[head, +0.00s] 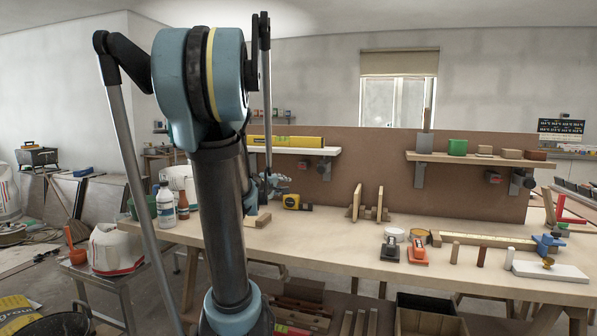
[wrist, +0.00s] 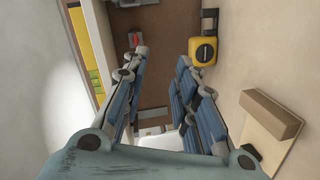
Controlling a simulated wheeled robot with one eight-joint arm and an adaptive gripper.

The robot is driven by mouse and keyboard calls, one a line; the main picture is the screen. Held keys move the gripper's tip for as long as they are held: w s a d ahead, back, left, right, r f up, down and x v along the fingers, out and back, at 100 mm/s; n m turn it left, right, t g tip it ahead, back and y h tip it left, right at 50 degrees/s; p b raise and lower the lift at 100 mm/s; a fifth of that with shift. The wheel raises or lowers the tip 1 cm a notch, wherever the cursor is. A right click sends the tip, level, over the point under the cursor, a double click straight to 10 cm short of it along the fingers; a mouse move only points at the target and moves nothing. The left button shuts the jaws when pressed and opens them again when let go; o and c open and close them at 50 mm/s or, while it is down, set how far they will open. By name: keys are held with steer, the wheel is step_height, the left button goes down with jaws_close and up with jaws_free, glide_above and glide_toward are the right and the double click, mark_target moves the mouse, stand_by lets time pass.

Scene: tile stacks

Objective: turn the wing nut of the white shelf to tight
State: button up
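The white shelf (head: 293,150) is on the brown back panel at left centre, with a yellow spirit level (head: 285,141) on it. Its dark bracket (head: 324,167) hangs below, with a small red part (head: 306,165) beside it that looks like the wing nut; its angle is too small to tell. In the wrist view, the red part (wrist: 134,39) shows just beyond the left fingertip, apart or touching I cannot tell. My gripper (head: 277,184) is below the shelf's left part, in front of the panel. The wrist view shows my gripper (wrist: 162,58) open, nothing visible between its fingertips.
A yellow tape measure (head: 297,202) and a wooden block (head: 258,219) lie on the workbench (head: 330,235) near my gripper. Wooden uprights (head: 357,204) stand to the right. Another shelf (head: 480,160) holds a green pot. Bottles (head: 166,205) stand at left.

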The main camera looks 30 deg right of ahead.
steer(key=w+d+r+n+t, duration=0.2)
steer(key=w+d+n, duration=0.1)
steer(key=w+d, duration=0.1)
steer(key=n, duration=0.1)
glide_toward(301, 167)
steer(key=shift+h, duration=0.3)
steer(key=x, duration=0.9)
steer(key=shift+w+a+f, duration=0.1)
steer(key=shift+w+f, duration=0.05)
steer(key=shift+c, duration=0.6)
steer(key=c, duration=0.5)
jaws_close()
steer(key=shift+a, duration=0.1)
